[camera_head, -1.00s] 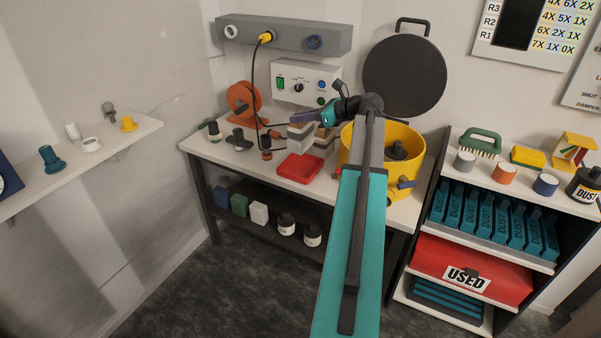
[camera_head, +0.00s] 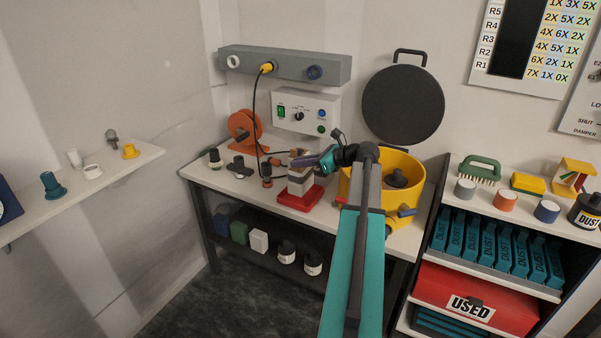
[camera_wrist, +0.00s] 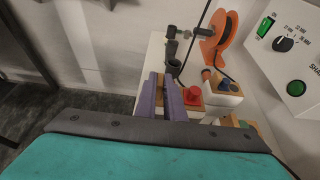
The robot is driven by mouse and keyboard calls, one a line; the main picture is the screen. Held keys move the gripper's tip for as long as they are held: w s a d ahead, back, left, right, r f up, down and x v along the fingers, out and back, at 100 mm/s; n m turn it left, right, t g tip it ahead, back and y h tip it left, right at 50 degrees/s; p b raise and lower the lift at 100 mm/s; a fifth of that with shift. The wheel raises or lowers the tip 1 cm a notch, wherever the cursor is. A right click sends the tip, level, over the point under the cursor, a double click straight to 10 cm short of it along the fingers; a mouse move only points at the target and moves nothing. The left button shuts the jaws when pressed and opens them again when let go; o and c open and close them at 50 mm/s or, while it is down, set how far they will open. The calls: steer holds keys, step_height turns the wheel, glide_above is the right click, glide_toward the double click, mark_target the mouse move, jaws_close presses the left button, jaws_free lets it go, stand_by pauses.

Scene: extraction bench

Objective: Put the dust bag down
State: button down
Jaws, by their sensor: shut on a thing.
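The yellow drum (camera_head: 412,172) stands right of my gripper, and the orange reel (camera_head: 243,130) stands at the back left. A control box (camera_head: 306,112) is behind. Small fittings (camera_head: 240,168) stand left of the tray. The shelf unit (camera_head: 540,213) is at the right.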

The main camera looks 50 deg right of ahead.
mark_target(299, 171)
steer(key=shift+f, duration=2)
steer(key=c, duration=1.9)
jaws_free()
steer(key=shift+o, duration=0.2)
steer(key=v, duration=1.2)
steer(key=shift+w, duration=0.1)
